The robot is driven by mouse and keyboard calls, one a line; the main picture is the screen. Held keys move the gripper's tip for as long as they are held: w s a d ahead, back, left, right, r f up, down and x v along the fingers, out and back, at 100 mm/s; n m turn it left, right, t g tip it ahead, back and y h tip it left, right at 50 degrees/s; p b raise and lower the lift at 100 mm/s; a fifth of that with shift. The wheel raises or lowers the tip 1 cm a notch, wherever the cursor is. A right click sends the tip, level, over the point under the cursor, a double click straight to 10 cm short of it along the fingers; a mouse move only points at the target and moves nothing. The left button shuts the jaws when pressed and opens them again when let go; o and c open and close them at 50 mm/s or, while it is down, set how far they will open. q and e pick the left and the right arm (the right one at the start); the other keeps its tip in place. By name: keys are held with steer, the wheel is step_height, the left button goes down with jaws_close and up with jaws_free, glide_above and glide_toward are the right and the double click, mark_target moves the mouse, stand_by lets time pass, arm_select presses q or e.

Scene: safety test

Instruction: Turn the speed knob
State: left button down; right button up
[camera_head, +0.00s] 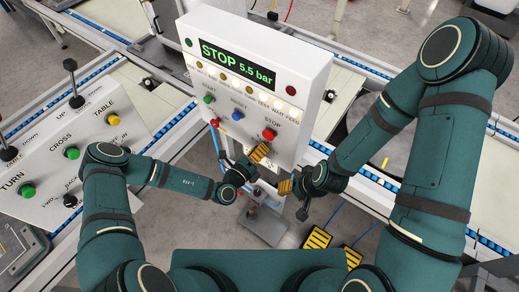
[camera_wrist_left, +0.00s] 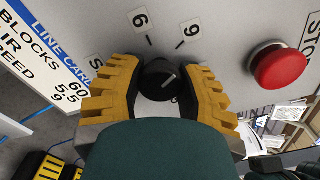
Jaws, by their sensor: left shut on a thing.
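The black speed knob (camera_wrist_left: 158,80) sits on the pale panel face in the left wrist view. Its white pointer line slants up and right, toward the label 9 (camera_wrist_left: 187,32); the label 6 (camera_wrist_left: 140,20) is above it. My left gripper (camera_head: 260,153) has its yellow ridged fingers on both sides of the knob, shut on it. In the head view the gripper is just below the red STOP button and hides the knob. My right gripper (camera_head: 285,187) is apart from the panel, below and to the right; its opening is unclear.
The red stop button (camera_wrist_left: 278,65) is close right of the knob. The white control box (camera_head: 312,85) shows STOP and 5.5 bar. A line card (camera_wrist_left: 50,55) reads blocks 60, air 5.5, speed 9. Another panel (camera_head: 45,180) with knobs and levers stands left.

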arm_select(q)
steer(key=c, duration=0.5)
jaws_free()
steer(key=v, duration=1.2)
